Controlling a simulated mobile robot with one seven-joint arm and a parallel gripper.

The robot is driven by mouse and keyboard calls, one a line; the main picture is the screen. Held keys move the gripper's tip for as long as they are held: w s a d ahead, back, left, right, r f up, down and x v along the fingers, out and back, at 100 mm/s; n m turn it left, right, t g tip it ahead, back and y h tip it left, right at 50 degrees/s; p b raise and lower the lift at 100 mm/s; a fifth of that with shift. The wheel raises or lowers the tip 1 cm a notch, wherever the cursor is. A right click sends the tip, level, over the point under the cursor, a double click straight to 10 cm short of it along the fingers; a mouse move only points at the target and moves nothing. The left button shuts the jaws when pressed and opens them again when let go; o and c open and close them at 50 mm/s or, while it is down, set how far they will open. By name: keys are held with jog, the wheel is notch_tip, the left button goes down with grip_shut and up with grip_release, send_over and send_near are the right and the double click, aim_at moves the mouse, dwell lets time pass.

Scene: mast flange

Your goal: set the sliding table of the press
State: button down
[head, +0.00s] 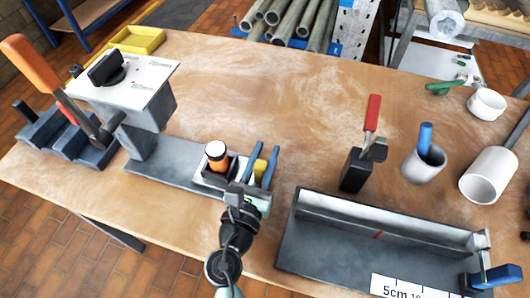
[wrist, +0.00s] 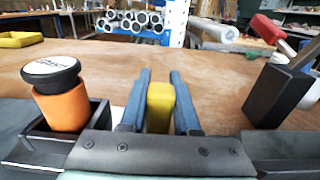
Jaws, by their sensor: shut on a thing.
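The press (head: 150,100) stands at the left of the bench, with a white-topped head, a black knob and a long grey base (head: 165,172). Its sliding table (head: 208,178) sits near the right end of the base, out to the right of the head. On the table an orange cylinder with a pale, black-rimmed top (head: 216,152) stands in a dark holder; it also shows in the wrist view (wrist: 62,103). My gripper (head: 265,152) has its blue fingers shut on a yellow grip (wrist: 159,105) at the table's right end. The grip's lower part is hidden.
An orange-handled lever (head: 35,65) rises at the far left. Right of my gripper are a dark block with a red handle (head: 356,168), a grey cup (head: 424,163) and a long grey fixture (head: 340,250) with a scale.

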aim_at(210, 143)
jog(key=shift+a, duration=0.1)
jog(key=w+a, duration=0.1)
jog(key=a, duration=0.2)
jog(key=w+a, duration=0.1)
jog(key=a, duration=0.3)
jog(key=w+a, duration=0.1)
jog(key=a, duration=0.3)
jog(key=shift+w+a, duration=0.15)
jog(key=shift+w, duration=0.15)
jog(key=c, duration=0.6)
grip_release()
jog(key=shift+a, duration=0.1)
jog(key=shift+c, duration=0.2)
jog(key=v, duration=1.3)
